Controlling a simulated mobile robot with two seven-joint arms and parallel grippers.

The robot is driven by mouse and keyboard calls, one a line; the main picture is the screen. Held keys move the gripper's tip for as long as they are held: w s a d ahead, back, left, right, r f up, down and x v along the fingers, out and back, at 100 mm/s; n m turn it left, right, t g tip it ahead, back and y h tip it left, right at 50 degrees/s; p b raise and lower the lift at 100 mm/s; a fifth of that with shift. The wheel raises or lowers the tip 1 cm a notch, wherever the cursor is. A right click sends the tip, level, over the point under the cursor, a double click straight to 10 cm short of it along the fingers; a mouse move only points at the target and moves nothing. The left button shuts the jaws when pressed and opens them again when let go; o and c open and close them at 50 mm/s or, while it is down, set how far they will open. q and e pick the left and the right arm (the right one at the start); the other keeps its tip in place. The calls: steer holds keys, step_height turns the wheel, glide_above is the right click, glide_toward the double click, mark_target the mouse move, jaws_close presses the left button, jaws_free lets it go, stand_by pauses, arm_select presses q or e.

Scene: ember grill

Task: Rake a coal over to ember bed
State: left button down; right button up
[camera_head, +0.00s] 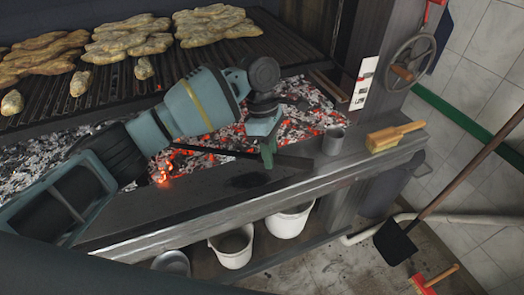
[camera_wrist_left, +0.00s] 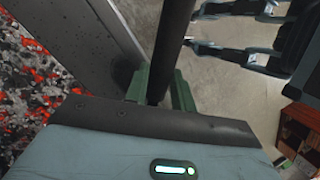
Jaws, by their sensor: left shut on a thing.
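My left gripper (camera_head: 267,155) reaches over the front of the grill, with its green fingertips low near the front ledge. It is shut on a thin dark rod, the rake handle (camera_head: 215,151), which runs across the picture on both sides of the fingers. In the left wrist view the dark handle (camera_wrist_left: 172,45) passes between the green fingers (camera_wrist_left: 160,90). Grey coals and glowing embers (camera_head: 312,112) fill the bed behind the ledge. A bright orange patch of coals (camera_head: 163,178) glows near the front left. I cannot single out one coal. The left arm hides part of the bed.
Food lies on the grate (camera_head: 180,65) behind. A metal cup (camera_head: 333,141) and a wooden brush (camera_head: 394,136) stand on the ledge (camera_head: 150,208) at right. White buckets (camera_head: 232,247) sit below. A long-handled shovel (camera_head: 395,242) leans at right.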

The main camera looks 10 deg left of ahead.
arm_select(q)
steer(key=s+d+r, duration=0.2)
steer(key=d, duration=1.1)
steer(key=shift+d+r, duration=0.15)
steer(key=shift+r, duration=0.2)
